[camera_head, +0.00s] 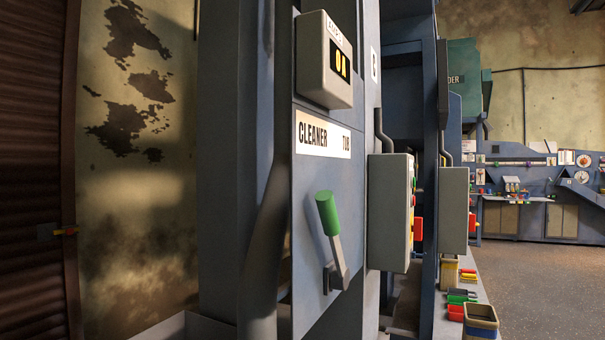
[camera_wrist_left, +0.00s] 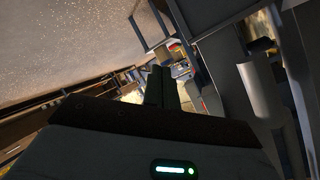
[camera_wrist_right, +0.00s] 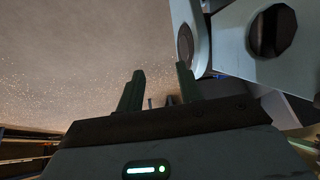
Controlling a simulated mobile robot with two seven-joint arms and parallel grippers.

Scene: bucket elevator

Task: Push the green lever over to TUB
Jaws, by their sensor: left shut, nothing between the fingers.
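The green lever (camera_head: 328,214) is on the blue machine panel in the head view. Its green grip is at the top of a grey arm and leans to the left, toward the CLEANER side. The label plate (camera_head: 322,136) above it reads CLEANER on the left and TUB on the right. Neither gripper shows in the head view. In the left wrist view my left gripper (camera_wrist_left: 162,86) is shut and empty. In the right wrist view my right gripper (camera_wrist_right: 160,88) is open, with nothing between its fingers. I cannot make out the lever in either wrist view.
A grey display box (camera_head: 325,60) juts out above the label plate. A grey control box (camera_head: 390,212) stands out to the right of the lever. Small coloured bins (camera_head: 481,320) sit at the lower right. Open floor (camera_head: 550,280) lies beyond them.

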